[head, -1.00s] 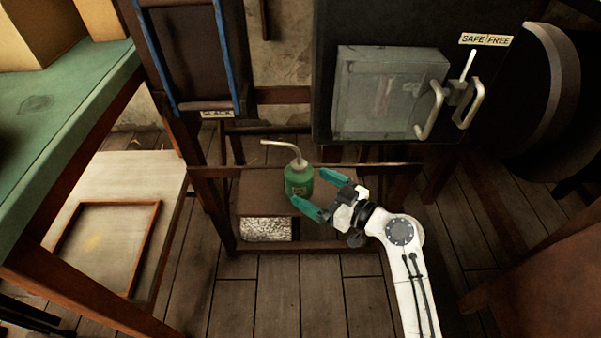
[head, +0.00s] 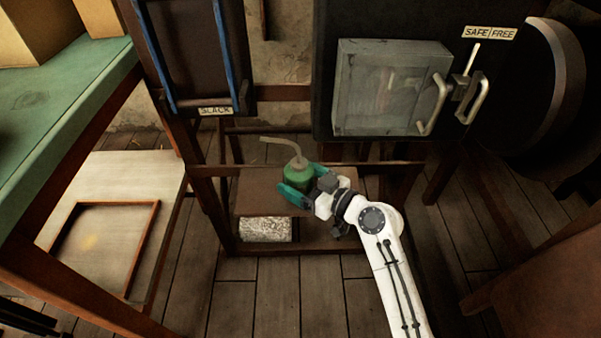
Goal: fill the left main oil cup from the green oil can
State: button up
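The green oil can (head: 297,174) stands upright on a low brown shelf in the head view, its bent spout pointing left. My gripper (head: 297,178) is at the can from the front right. Its teal fingers are apart, one at the can's near left side and one at its right side. The near finger hides the can's lower body. I cannot tell whether the fingers touch the can. I cannot make out the left main oil cup in this view.
A wooden rail (head: 220,171) runs across the shelf's frame. A dark cabinet with a glass-fronted box (head: 385,90) and handles is above right. A green-topped bench (head: 70,85) stands left.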

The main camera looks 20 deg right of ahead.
aim_at(305, 167)
jog(key=c, duration=0.8)
jog(key=shift+r+p, duration=1.7)
jog(key=shift+r, duration=0.9)
